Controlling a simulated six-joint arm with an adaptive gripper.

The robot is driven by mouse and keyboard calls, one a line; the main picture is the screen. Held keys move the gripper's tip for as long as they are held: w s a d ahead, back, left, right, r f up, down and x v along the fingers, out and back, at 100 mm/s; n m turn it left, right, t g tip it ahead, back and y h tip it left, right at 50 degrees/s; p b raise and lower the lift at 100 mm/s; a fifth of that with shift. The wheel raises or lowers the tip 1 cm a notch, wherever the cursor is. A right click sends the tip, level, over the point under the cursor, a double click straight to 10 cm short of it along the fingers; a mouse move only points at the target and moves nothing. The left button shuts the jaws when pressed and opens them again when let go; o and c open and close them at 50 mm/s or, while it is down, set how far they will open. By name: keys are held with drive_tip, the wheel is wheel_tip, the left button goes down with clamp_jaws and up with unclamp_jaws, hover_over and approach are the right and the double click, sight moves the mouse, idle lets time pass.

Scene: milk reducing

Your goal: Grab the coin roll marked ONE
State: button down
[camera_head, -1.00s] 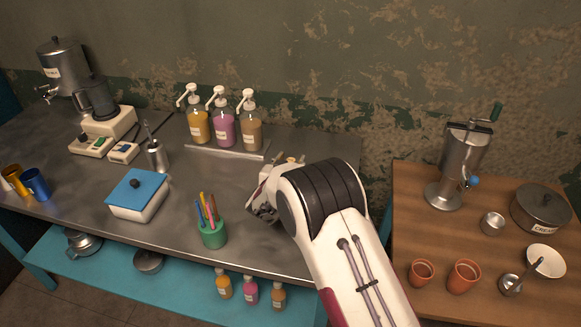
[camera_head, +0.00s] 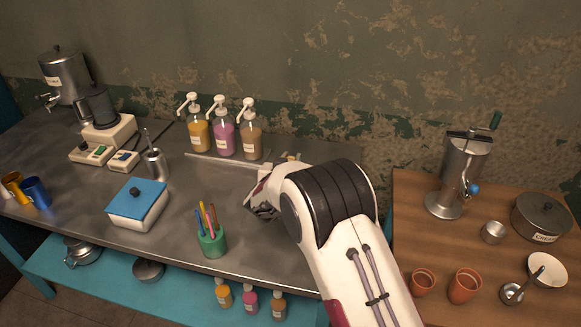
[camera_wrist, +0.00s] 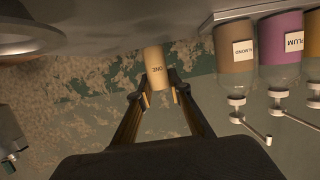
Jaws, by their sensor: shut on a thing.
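The tan coin roll marked ONE (camera_wrist: 155,66) is in the wrist view, which shows the scene upside down. I cannot tell whether the roll's base touches the steel counter. In the head view my gripper (camera_head: 262,200) is over the counter, right of the green pen cup, and my arm hides the roll. A small tan piece (camera_head: 291,158) shows behind my arm; I cannot tell what it is.
Pump bottles of orange, plum (camera_head: 224,138) and almond stand on a tray behind my gripper. The green pen cup (camera_head: 211,243) is close at front left. A blue-lidded box (camera_head: 137,207) stands farther left. A wooden table (camera_head: 415,225) with a grinder is at right.

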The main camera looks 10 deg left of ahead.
sight(290, 159)
drive_tip(key=shift+r, duration=3.05)
